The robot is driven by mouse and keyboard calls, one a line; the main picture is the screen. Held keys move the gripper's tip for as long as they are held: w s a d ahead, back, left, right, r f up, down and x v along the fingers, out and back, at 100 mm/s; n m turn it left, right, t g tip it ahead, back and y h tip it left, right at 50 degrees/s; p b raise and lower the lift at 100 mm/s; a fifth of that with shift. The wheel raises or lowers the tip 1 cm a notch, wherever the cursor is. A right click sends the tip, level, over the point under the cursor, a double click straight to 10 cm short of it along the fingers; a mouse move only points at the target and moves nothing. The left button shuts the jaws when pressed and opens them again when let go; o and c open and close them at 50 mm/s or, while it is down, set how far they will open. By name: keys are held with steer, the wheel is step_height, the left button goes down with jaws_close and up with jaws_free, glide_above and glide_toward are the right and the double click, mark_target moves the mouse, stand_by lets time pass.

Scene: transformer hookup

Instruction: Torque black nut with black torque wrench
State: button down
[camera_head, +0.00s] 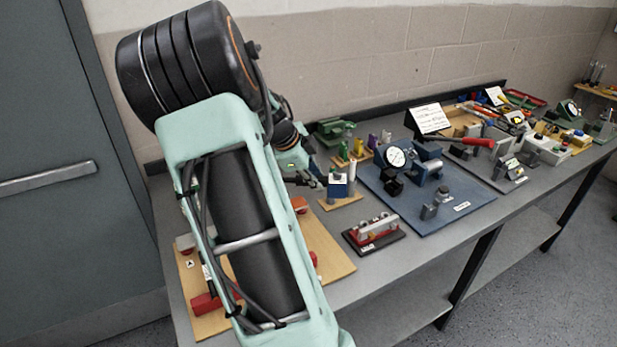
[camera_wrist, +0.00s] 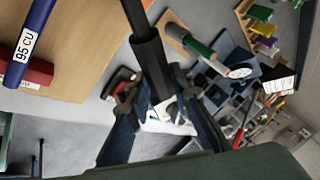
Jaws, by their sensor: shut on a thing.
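My gripper (camera_wrist: 156,88) is shut on a black rod-like tool with a thick dark sleeve, which looks like the black torque wrench (camera_wrist: 149,58). The tool runs up and out of the top of the wrist view, so its far end is hidden. In the head view my arm covers much of the wooden board (camera_head: 335,262), and the tool cannot be made out there. The board also shows at the left of the wrist view (camera_wrist: 88,45), with a blue cable marked "95 CU" (camera_wrist: 37,18) over it. I cannot make out the black nut.
A red block (camera_head: 207,303) sits on the board's near part. To the right are a small red fixture on a dark base (camera_head: 374,232), a blue board with a dial gauge (camera_head: 450,213) and several other fixtures. Bare grey bench (camera_head: 395,262) shows along the front edge.

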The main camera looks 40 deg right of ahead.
steer(key=shift+f+b, duration=0.15)
steer(key=shift+b, duration=0.35)
step_height(320, 180, down, 5)
steer(key=b, duration=0.4)
steer(key=shift+f+b, duration=0.8)
steer(key=shift+b, duration=0.35)
stand_by(0.9)
steer(key=shift+r, duration=0.1)
steer(key=shift+s+a+m+g+p, duration=0.35)
steer(key=shift+s+a+m, duration=0.35)
steer(key=shift+a+m, duration=0.25)
stand_by(0.3)
steer(key=shift+s+a+m+g+p, duration=0.2)
steer(key=shift+s+a+m+g, duration=0.1)
steer(key=shift+a+m, duration=0.2)
steer(key=shift+s+a+m+g+p, duration=0.2)
steer(key=shift+s+a+m+g, duration=0.05)
steer(key=shift+a+m, duration=0.2)
